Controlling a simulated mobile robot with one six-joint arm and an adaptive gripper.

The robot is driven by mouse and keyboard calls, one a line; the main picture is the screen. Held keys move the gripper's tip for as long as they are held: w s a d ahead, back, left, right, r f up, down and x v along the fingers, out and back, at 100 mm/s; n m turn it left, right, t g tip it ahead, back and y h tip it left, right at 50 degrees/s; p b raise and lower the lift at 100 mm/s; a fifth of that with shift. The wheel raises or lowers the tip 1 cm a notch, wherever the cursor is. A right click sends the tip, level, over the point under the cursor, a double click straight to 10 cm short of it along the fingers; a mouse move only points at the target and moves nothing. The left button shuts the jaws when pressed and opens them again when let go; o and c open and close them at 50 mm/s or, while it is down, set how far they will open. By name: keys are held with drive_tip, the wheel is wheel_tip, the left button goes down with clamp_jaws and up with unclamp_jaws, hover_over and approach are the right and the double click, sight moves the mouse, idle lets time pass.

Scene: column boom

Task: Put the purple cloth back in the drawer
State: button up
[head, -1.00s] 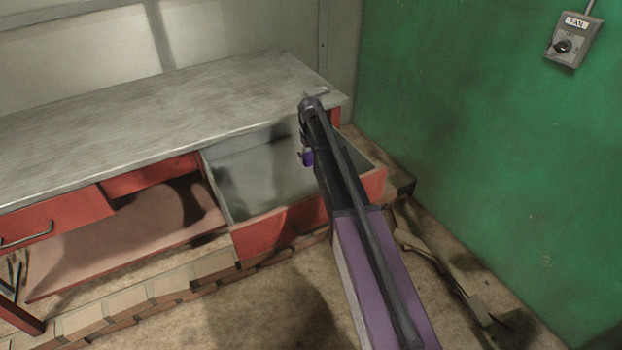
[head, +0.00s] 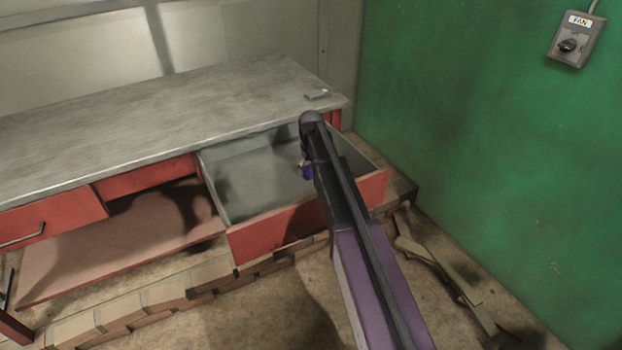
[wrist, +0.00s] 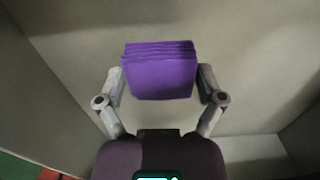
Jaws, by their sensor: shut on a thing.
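The purple cloth (wrist: 158,76) is a folded stack in the wrist view, between the two fingers of my gripper (wrist: 160,85), which is shut on it. In the head view only a small part of the cloth (head: 307,172) shows beside my arm. The open drawer (head: 275,234) has a red front and a grey inside. My gripper and the cloth are over or inside the drawer; my arm hides most of the gripper in the head view. In the wrist view the drawer's pale floor and walls surround the cloth. I cannot tell whether the cloth touches the floor.
A shut red drawer (head: 50,225) is at left. The green wall (head: 470,130) with a fan switch (head: 575,42) stands at right. Wood scraps (head: 440,262) lie on the floor.

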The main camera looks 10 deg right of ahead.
sight(311, 184)
drive_tip(key=shift+f, duration=0.15)
drive_tip(key=shift+f+b, duration=1.75)
drive_tip(key=shift+b, duration=0.1)
drive_tip(key=shift+f, duration=0.2)
drive_tip(key=o, duration=0.7)
drive_tip(key=shift+r, duration=0.3)
wheel_tip(311, 184, up, 12)
drive_tip(key=p, duration=1.2)
drive_tip(key=shift+f, duration=0.1)
